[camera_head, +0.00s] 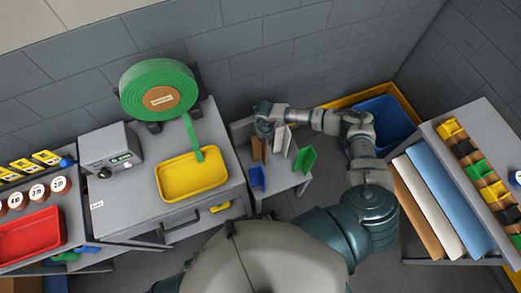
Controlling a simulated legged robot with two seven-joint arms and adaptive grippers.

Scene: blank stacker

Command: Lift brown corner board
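The brown corner board (257,149) stands upright on a small grey stand (276,182) in the middle of the head view. My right gripper (264,133) is directly above its top end, with the arm reaching in from the right. The fingers are small and partly hidden, so I cannot tell whether they touch the board or are open or shut. A white corner board (281,139), a green one (305,160) and a blue one (257,178) stand on the same stand. My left gripper is not in view.
A blue bin (386,122) with a yellow surround stands behind my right arm. A grey bench with a green strap roll (158,90) and a yellow tray (193,176) is left of the stand. A shelf with coloured parts (480,170) is at right. A wall closes the back.

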